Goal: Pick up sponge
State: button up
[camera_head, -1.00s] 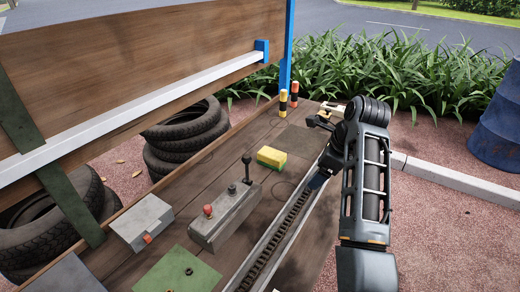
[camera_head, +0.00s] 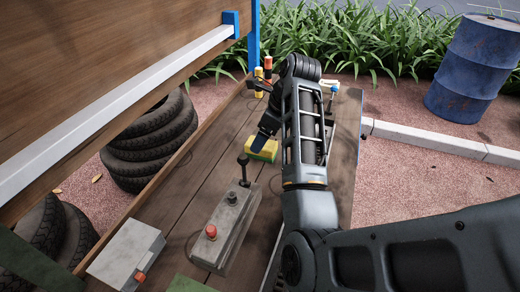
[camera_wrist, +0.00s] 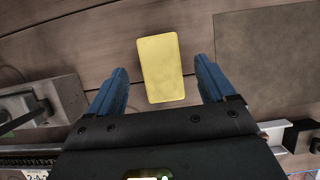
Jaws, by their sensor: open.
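The sponge (camera_head: 262,150) is a yellow and green block lying on the wooden bench top (camera_head: 205,185). My arm hides part of it in the head view. In the wrist view the sponge (camera_wrist: 161,68) shows its yellow face, between and a little beyond my two blue fingers. My gripper (camera_wrist: 160,82) is open and empty, with a finger on each side of the sponge and a gap on both sides. In the head view my gripper (camera_head: 265,130) hangs over the sponge; its exact height above the bench is hard to tell.
A grey control box (camera_head: 225,228) with a lever and red knob stands near the sponge, and a lighter grey box (camera_head: 127,252) lies front left. Small orange and yellow cylinders (camera_head: 263,72) stand at the far corner. Stacked tyres (camera_head: 150,140) are beyond the left edge.

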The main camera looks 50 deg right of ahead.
jog(key=shift+x, duration=1.9)
jog(key=shift+s, duration=0.1)
jog(key=shift+c, duration=0.4)
jog(key=c, duration=1)
jog(key=shift+o, duration=0.2)
notch_tip(320, 180, up, 10)
jog(key=shift+r+p, duration=0.1)
jog(key=shift+p, duration=1.15)
